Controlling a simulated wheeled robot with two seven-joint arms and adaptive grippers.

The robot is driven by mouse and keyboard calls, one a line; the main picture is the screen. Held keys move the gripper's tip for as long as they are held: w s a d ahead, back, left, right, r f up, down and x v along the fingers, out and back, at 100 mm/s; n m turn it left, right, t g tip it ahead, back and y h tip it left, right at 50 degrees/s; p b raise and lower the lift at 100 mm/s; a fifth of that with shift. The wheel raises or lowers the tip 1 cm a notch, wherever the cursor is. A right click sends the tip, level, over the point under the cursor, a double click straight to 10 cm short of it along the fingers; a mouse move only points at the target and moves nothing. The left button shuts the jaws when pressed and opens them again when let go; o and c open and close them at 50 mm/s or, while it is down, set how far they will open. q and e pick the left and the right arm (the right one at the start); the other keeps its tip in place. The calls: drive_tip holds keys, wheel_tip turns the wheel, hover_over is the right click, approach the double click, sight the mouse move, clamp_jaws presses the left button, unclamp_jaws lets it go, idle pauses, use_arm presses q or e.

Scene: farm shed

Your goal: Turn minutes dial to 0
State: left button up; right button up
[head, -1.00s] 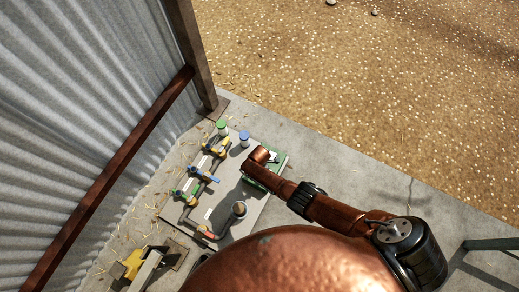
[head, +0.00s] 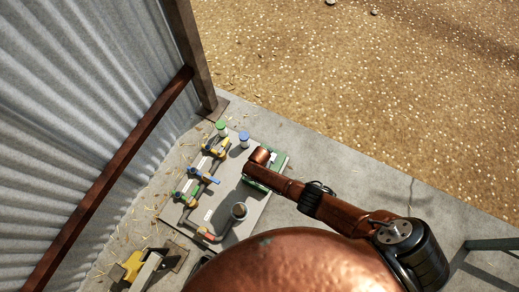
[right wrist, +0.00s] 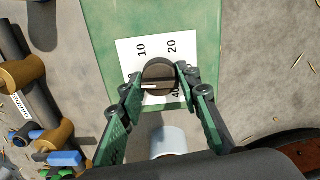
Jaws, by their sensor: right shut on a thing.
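The minutes dial (right wrist: 158,76) is a round dark brown knob on a white label (right wrist: 184,50) fixed to a green box (right wrist: 205,20). The label reads 10, 20 and a partly covered 40; the other marks are hidden. A pale mark shows on the knob's near left side. My right gripper (right wrist: 160,80) is shut on the dial, with one green finger at each side. In the head view the green box (head: 281,162) shows beside my copper wrist, which hides the dial and the gripper. My left gripper is in neither view.
A grey board (head: 228,185) carries pipes, a blue-handled valve (head: 203,176), a green-capped post (head: 221,128) and a blue-capped post (head: 244,138). A yellow object (head: 132,265) lies at lower left.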

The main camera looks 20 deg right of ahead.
drive_tip(key=shift+s+d+f+n, duration=0.1)
drive_tip(key=shift+s+n, duration=0.1)
drive_tip(key=shift+n, duration=0.2)
drive_tip(key=o, duration=0.9)
drive_tip(key=shift+o, duration=1.3)
drive_tip(key=shift+w, duration=0.1)
drive_tip(key=shift+r, duration=0.25)
wheel_tip(320, 180, up, 12)
drive_tip(key=shift+f, duration=0.15)
